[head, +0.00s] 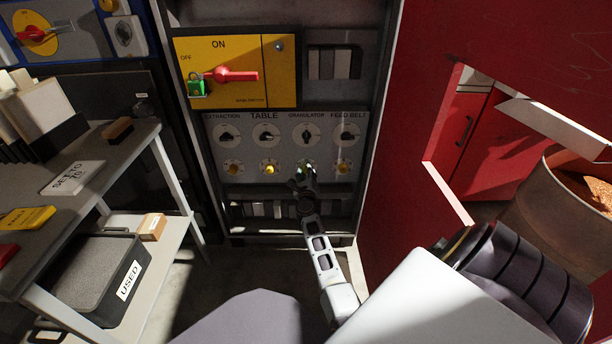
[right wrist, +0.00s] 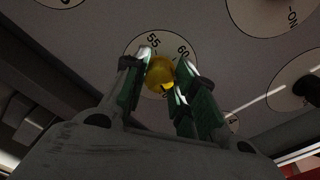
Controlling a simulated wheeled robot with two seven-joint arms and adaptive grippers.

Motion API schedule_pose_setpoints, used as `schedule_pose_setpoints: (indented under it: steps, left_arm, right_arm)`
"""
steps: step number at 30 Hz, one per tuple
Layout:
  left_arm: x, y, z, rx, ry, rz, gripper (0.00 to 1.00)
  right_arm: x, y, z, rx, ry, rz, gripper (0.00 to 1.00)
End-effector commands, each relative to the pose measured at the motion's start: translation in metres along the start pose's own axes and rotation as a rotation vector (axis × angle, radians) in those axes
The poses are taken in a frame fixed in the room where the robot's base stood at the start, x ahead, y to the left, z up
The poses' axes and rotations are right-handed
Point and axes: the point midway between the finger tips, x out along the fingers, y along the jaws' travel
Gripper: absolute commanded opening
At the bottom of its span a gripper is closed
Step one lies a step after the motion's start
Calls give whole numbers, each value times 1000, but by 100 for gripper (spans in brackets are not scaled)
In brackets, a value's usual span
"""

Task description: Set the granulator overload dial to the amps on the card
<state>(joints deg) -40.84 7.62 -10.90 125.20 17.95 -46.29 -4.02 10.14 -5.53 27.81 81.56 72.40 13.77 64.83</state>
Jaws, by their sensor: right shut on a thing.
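The grey switch panel (head: 285,148) has columns labelled EXTRACTION, TABLE, GRANULATOR and FEED BELT. Each has a black-handled switch above a small dial with a yellow knob. My right gripper (head: 306,178) reaches the lower dial under GRANULATOR and mostly covers it. In the right wrist view, my right gripper (right wrist: 162,90) has its fingers shut on the yellow overload dial knob (right wrist: 160,72). The white dial face (right wrist: 166,45) shows 55 and 60 near the top; I cannot tell the exact setting. My left gripper is not in view.
A yellow main-switch plate (head: 220,88) with a red handle and green padlock (head: 196,88) sits above. A shelf cart (head: 130,160) at left carries a white lettered card (head: 72,178), not fully legible. A red wall (head: 420,100) stands close on the right.

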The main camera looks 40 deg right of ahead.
Motion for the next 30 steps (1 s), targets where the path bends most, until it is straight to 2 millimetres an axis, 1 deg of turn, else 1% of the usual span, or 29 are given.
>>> schedule_pose_setpoints:
  steps: [1, 6, 12, 18, 19, 23, 24, 30]
  left_arm:
    - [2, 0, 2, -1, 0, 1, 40]
    - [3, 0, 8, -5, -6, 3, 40]
    - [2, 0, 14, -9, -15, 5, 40]
    - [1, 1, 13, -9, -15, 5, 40]
    - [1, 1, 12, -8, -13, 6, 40]
    - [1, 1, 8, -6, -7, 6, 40]
    - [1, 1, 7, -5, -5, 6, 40]
    - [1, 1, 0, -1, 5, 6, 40]
  right_arm:
    - [-1, 1, -2, 19, 3, 1, 4]
    - [-1, 1, -2, 56, 3, 0, 4]
    - [-1, 0, -2, 65, 4, 1, 4]
    - [-1, 1, -2, 63, 4, 1, 4]
    - [-1, 1, -2, 63, 4, 1, 30]
    - [-1, 0, -2, 63, 3, 1, 47]
    - [0, 0, -1, 63, 3, 1, 49]
    - [0, 0, -1, 62, 1, 0, 49]
